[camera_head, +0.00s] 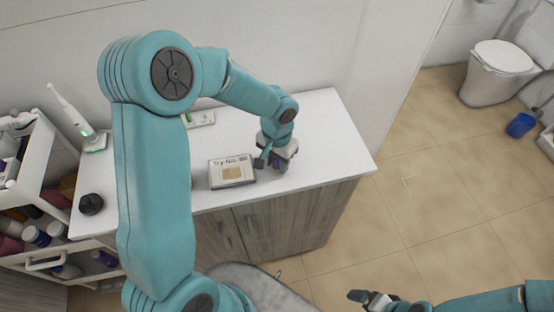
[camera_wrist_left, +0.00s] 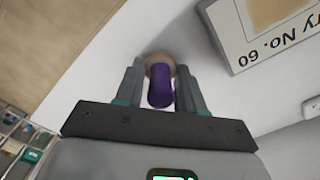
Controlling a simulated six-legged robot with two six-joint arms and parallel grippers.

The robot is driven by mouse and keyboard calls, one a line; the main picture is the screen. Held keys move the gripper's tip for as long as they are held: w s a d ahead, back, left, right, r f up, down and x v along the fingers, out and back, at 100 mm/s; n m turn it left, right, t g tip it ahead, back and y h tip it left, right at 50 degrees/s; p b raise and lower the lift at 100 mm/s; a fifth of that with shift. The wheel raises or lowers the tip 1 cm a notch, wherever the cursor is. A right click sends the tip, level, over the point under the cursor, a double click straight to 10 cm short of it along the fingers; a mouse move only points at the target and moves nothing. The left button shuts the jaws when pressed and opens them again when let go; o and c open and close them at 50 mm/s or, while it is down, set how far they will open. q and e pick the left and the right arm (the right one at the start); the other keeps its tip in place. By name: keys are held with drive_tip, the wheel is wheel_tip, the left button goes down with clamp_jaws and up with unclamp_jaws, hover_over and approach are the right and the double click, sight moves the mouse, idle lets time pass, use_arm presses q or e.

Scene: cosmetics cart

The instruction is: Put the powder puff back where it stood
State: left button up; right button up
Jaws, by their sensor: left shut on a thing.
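The powder puff has a purple handle (camera_wrist_left: 160,92) and a round beige puff (camera_wrist_left: 158,60), seen between my fingers in the left wrist view. My left gripper (camera_head: 272,163) is shut on the purple handle, over the right part of the white countertop (camera_head: 316,128). In the left wrist view the beige end faces the white surface; I cannot tell whether it touches. In the head view the gripper mostly hides the puff. My right gripper (camera_head: 368,298) is low at the bottom right, over the floor and away from the counter; its opening is unclear.
A card box lettered "Try No. 60" (camera_head: 232,172) lies just left of my left gripper. An electric toothbrush (camera_head: 78,118) and a dark round object (camera_head: 91,204) stand at the counter's left. A white cart (camera_head: 45,190) with bottles is further left. The counter's right end is clear.

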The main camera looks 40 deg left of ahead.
use_arm(q)
drive_tip(key=shift+f+b, duration=0.2)
drive_tip(key=shift+b, duration=0.1)
drive_tip(key=o, duration=1)
drive_tip(key=shift+o, duration=0.2)
drive_tip(key=shift+r, duration=0.1)
wheel_tip(320, 180, up, 12)
drive_tip(key=shift+f, duration=0.1)
drive_tip(key=shift+r, duration=0.3)
drive_tip(key=shift+f, duration=0.1)
drive_tip(key=shift+s, duration=0.1)
